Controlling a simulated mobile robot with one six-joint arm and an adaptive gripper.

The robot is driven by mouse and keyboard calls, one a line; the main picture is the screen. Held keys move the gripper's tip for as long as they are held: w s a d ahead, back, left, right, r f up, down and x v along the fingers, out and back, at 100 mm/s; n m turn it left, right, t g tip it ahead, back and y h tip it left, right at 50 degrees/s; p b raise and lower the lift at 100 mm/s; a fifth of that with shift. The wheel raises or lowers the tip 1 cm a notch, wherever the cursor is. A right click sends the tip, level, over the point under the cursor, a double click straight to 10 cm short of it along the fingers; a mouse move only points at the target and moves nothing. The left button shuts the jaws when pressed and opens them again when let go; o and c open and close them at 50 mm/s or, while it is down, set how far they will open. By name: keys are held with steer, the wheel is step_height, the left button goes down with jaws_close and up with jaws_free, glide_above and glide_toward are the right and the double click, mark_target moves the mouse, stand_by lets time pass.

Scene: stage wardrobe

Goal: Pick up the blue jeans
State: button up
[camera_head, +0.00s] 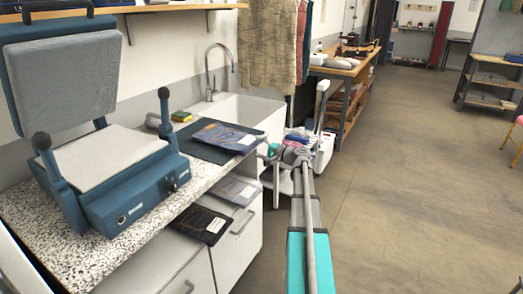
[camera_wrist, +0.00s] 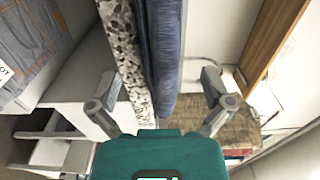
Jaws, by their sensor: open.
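Folded blue jeans (camera_head: 226,135) lie on a dark mat on the speckled counter, near its front right edge, in the head view. In the wrist view the blue jeans (camera_wrist: 167,50) show edge-on beside the counter slab, between my two fingers. My gripper (camera_head: 272,154) is at the counter's edge, just right of the jeans. It is open and empty, with its fingers spread (camera_wrist: 160,82); whether they touch the jeans I cannot tell. Two other folded pairs, a grey-blue one (camera_head: 236,189) and a dark one (camera_head: 198,224), lie below the counter top.
The speckled counter (camera_head: 90,245) carries a blue press (camera_head: 110,170) at left. A white sink (camera_head: 235,108) lies behind the jeans, with a yellow-green block (camera_head: 181,116) near it. Clothes hang above.

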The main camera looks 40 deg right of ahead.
steer(key=shift+x, duration=1.45)
steer(key=shift+r, duration=0.1)
jaws_close()
steer(key=shift+w, duration=0.1)
